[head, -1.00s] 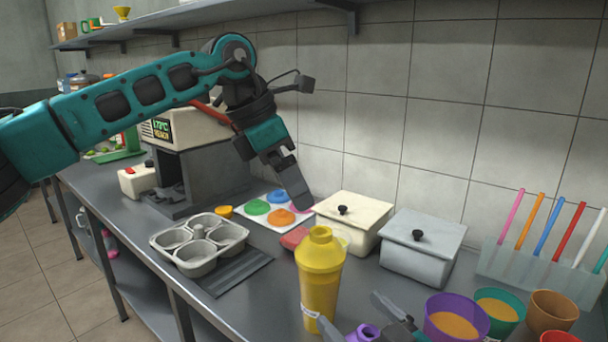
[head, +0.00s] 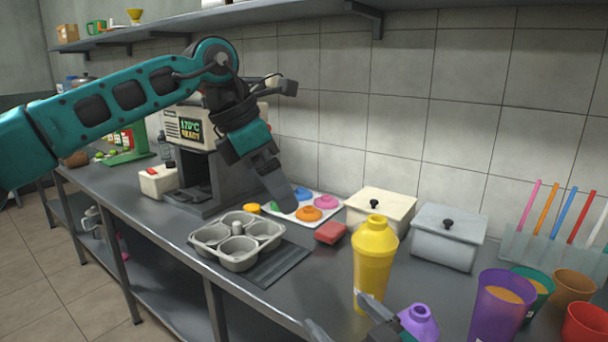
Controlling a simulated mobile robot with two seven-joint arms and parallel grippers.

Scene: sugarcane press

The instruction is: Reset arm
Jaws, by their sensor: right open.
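My left arm, teal and black, reaches in from the left. Its gripper (head: 281,196) points down in front of the tray of coloured discs, seen nearly edge-on, so its jaw opening cannot be made out. No object shows in it. My right gripper (head: 337,311) is at the bottom edge, open, with its fingers apart and nothing seen between them. The rest of my right arm is mostly out of view.
On the counter (head: 310,285) are a press machine (head: 190,160) with a lit display, a grey cup tray (head: 238,240), a red block (head: 331,232), two lidded boxes (head: 381,208) (head: 447,237), and cups, including a purple one (head: 497,305). A straw rack (head: 545,252) stands at the right.

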